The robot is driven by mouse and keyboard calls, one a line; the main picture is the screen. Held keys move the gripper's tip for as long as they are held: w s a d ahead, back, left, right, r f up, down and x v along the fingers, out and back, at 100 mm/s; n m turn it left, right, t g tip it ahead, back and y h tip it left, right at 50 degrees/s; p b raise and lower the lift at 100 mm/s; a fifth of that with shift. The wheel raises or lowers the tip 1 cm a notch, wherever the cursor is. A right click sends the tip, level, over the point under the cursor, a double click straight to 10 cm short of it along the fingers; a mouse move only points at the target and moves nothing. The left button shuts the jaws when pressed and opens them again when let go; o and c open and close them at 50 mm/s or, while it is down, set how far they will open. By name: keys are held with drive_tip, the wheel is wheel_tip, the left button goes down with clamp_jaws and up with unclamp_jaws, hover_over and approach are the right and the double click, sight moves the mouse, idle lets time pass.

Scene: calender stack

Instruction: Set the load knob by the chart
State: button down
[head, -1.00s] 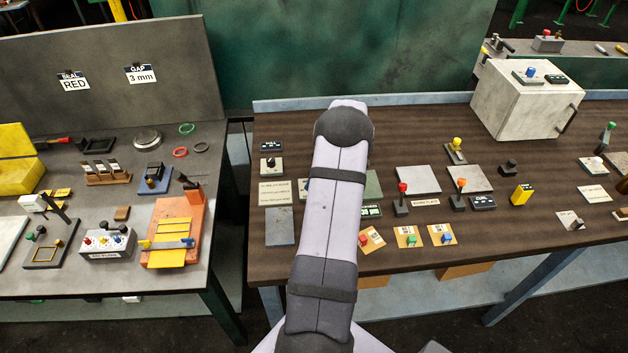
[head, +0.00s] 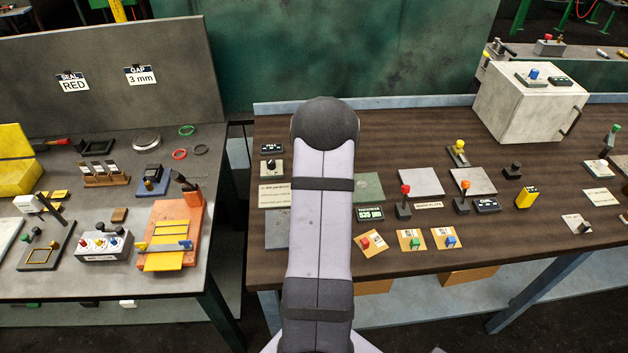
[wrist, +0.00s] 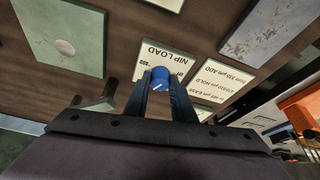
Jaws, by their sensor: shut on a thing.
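In the wrist view, my gripper (wrist: 160,82) is shut on a small blue knob (wrist: 160,74) with a white pointer mark. The knob is between the two fingertips, by a white plate lettered NIP LOAD (wrist: 166,58). Beside it is a white chart (wrist: 214,80) with µm ranges and the words ADD, HOLD and EASE. In the head view, the chart (head: 274,194) shows left of my arm, its right side covered. The thickness readout (head: 370,213) appears to read 535 µm. My arm hides the gripper and blue knob in the head view.
A black knob on a pale plate (head: 271,167) stands behind the chart. Red (head: 404,200) and orange (head: 463,196) levers stand right of my arm, with several tagged buttons in front. A white box (head: 530,103) is at the back right. A grey bench is at left.

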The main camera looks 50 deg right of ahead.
drive_tip(key=shift+a+r+m+g+h+p, duration=0.15)
drive_tip(key=shift+m+g+h+p, duration=0.2)
drive_tip(key=shift+m+p, duration=0.75)
drive_tip(key=shift+w+f+m+g+h+b, duration=0.15)
drive_tip(key=shift+m+b, duration=0.2)
drive_tip(key=shift+m, duration=0.3)
drive_tip(key=shift+f+m+g+h+b, duration=0.1)
drive_tip(key=shift+m+b, duration=0.2)
drive_tip(key=shift+m, duration=0.35)
drive_tip(key=m+b, duration=0.1)
drive_tip(key=b, duration=0.2)
drive_tip(key=m+g+b, duration=0.1)
drive_tip(key=m+b, duration=0.1)
drive_tip(key=b, duration=0.1)
drive_tip(key=shift+w+f+h+b, duration=0.15)
drive_tip(key=shift+f+h+b, duration=0.15)
drive_tip(key=shift+f+b, duration=0.05)
drive_tip(key=m+g+b, duration=0.1)
drive_tip(key=m+b, duration=0.1)
drive_tip(key=b, duration=0.1)
drive_tip(key=m+b, duration=0.1)
drive_tip(key=m+g+b, duration=0.1)
drive_tip(key=shift+w+r+m, duration=0.1)
drive_tip(key=shift+r+m, duration=0.2)
drive_tip(key=shift+m, duration=0.1)
drive_tip(key=shift+r+m+g+b, duration=0.15)
drive_tip(key=shift+m+g+b, duration=0.4)
drive_tip(key=shift+m, duration=0.95)
drive_tip(key=c, duration=1.5)
unclamp_jaws()
